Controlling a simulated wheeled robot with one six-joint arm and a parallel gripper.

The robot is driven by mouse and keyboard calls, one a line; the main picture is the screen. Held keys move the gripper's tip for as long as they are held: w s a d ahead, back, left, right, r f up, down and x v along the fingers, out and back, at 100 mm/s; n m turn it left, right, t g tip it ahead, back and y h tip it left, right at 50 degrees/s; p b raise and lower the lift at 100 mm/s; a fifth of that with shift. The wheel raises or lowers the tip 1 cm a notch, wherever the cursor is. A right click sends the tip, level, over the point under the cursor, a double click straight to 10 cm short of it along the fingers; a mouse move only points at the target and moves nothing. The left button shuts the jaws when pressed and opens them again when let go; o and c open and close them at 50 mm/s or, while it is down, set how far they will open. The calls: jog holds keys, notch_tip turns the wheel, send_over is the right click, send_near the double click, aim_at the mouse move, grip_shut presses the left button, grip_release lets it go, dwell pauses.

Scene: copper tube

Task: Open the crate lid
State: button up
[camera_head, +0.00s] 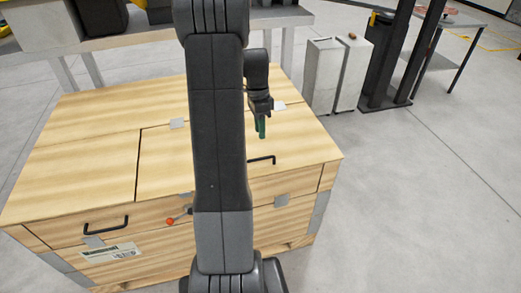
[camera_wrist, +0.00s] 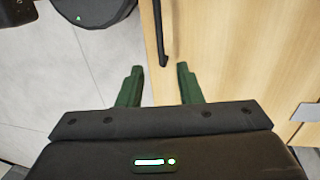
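The wooden crate (camera_head: 60,230) fills the left and middle of the head view, and its right lid panel (camera_head: 165,155) lies flat and closed. A black handle (camera_head: 262,159) shows on the right panel near the front edge. It also shows in the wrist view (camera_wrist: 161,35), ahead of the fingers and roughly in line with the gap between them. My gripper (camera_head: 261,130) has green fingers pointing down above the right panel. In the wrist view my gripper (camera_wrist: 160,83) is open and empty, apart from the handle. My arm hides part of the lid and front.
A second black handle (camera_head: 106,225) is at the crate's left front. A red-tipped latch (camera_head: 171,221) sits on the front. A table (camera_head: 130,42) stands behind; white bins (camera_head: 323,75) stand back right. Floor (camera_head: 420,210) on the right is clear.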

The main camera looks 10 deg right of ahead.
jog(key=f, duration=0.3)
jog(key=s+f, duration=0.1)
jog(key=f, duration=0.5)
jog(key=shift+s+f, duration=0.25)
jog(key=shift+s, duration=0.15)
jog(key=shift+c, duration=0.3)
grip_shut()
